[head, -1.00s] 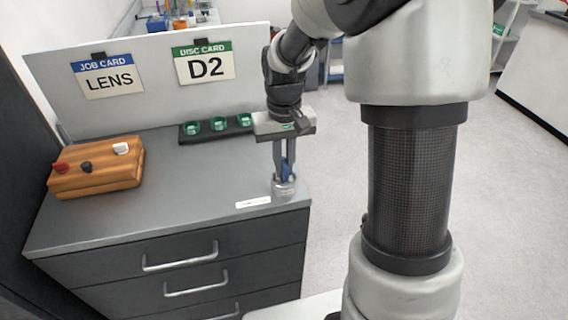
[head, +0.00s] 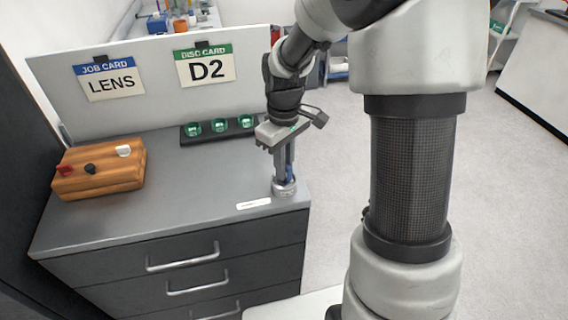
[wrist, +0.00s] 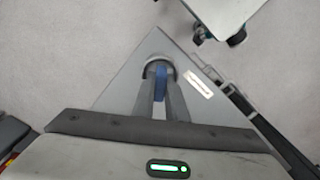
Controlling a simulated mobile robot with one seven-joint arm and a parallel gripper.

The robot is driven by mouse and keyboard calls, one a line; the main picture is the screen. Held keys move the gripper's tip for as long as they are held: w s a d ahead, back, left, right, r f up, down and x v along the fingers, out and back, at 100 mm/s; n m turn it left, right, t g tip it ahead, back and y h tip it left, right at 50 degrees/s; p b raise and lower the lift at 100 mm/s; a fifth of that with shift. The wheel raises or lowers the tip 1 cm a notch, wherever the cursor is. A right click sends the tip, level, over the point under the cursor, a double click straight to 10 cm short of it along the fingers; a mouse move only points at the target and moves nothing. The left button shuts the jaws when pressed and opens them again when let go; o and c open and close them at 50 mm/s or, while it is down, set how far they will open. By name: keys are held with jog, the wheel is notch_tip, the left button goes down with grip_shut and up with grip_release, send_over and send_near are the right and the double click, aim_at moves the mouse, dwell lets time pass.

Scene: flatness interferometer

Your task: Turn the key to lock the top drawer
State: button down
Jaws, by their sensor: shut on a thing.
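The blue key (head: 289,173) stands in a round metal lock (head: 284,188) on the cabinet top, near its front right corner. My gripper (head: 284,176) points down and is shut on the key. In the wrist view the blue key (wrist: 160,82) shows between the two fingers, with the grey lock ring (wrist: 157,58) around it. The top drawer (head: 180,258) is the uppermost one in the cabinet's front and looks flush with it. The fingers partly hide the key.
A small white label (head: 254,203) lies beside the lock. A wooden block with pegs (head: 100,180) sits at the left. A black rack (head: 218,131) with green discs stands at the back. Behind it is a panel with cards (head: 140,85).

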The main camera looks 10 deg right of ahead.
dwell(0.3)
jog(key=shift+r+n+p, duration=0.1)
jog(key=shift+n+p, duration=0.4)
jog(key=shift+n, duration=1.2)
jog(key=shift+n+p, duration=1)
jog(key=shift+n, duration=0.7)
